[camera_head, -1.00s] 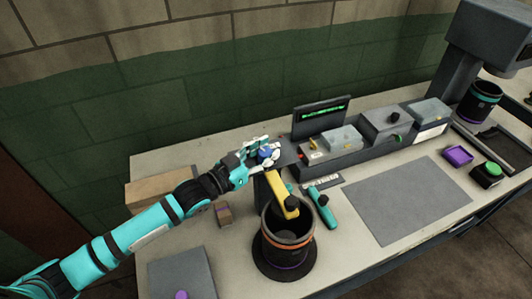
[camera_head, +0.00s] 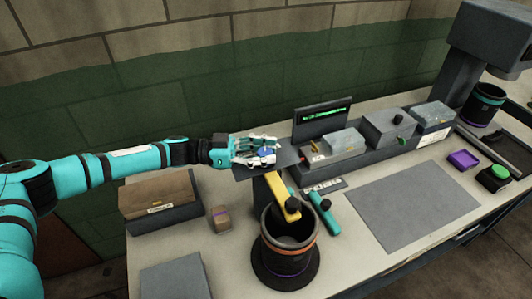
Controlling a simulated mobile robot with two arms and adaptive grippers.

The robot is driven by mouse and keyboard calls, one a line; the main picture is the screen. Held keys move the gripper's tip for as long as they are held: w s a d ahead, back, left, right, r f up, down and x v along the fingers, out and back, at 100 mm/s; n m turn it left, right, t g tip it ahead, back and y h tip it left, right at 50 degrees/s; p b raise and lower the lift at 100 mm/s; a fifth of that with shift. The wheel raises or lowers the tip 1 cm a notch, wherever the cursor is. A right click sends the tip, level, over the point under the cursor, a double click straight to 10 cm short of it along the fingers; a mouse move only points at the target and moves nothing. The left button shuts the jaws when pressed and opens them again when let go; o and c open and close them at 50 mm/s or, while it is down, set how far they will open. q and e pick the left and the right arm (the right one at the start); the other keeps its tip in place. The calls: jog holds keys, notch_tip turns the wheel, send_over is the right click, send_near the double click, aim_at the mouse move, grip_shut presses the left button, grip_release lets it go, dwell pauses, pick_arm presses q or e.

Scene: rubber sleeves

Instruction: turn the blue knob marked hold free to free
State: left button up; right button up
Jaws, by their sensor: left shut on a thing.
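The blue knob (camera_head: 265,152) shows as a small blue patch between the fingers of my left gripper (camera_head: 262,153). It sits on a dark plate (camera_head: 285,157) above the yellow arm (camera_head: 281,194) of a fixture. My left gripper is shut on the knob, its arm coming in nearly level from the left. The fingers cover most of the knob, and I cannot read its marks or tell which way it points. My right gripper is not in view.
A dark cylinder (camera_head: 288,250) stands in front of the yellow arm, a teal-handled tool (camera_head: 325,215) beside it. A brown-topped box (camera_head: 158,200) lies below my left arm. A grey console (camera_head: 368,143) with a screen stands behind. A grey mat (camera_head: 412,203) lies bare at right.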

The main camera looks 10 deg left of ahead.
pick_arm(q)
jog(key=m+g+b, duration=0.2)
jog(key=g, duration=0.1)
jog(key=shift+w+f, duration=0.1)
jog(key=shift+f, duration=0.05)
jog(key=shift+m+g+b, duration=0.55)
jog(key=shift+m+g, duration=0.05)
jog(key=shift+g, duration=0.4)
jog(key=shift+r, duration=0.2)
jog(key=o, duration=1.2)
jog(key=shift+a, duration=0.15)
jog(key=shift+o, duration=0.3)
jog(key=a, duration=1.2)
jog(key=shift+w, duration=0.35)
